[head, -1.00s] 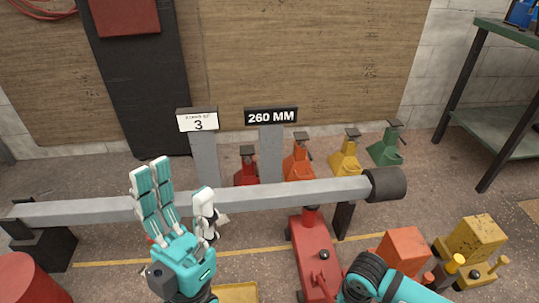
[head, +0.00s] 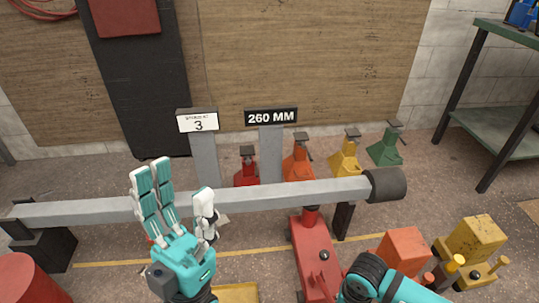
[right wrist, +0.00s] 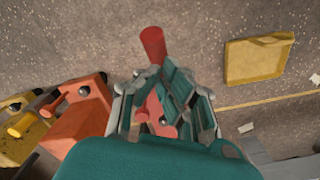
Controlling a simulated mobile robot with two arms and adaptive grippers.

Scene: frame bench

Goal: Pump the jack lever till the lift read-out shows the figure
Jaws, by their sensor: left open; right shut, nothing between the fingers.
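The lift read-out (head: 271,117) shows 260 MM on a black plate on a grey post. A white card (head: 198,122) beside it shows a 3 under small unreadable print. The red jack (head: 315,258) stands on the floor under the grey beam. In the right wrist view a red cylinder (right wrist: 153,45), probably the end of the jack lever, sticks out past my right gripper (right wrist: 170,105). Its fingers are curled shut beside it, with no clear grip on it; they are hidden in the head view. My left gripper (head: 180,205) is open and empty, fingers up, in front of the beam.
The long grey beam (head: 270,197) crosses the scene. Red, orange, yellow and green stands (head: 387,148) line up behind it. Orange (head: 405,250) and yellow (head: 475,240) equipment stands at the right. A yellow tray (right wrist: 257,60) lies on the floor.

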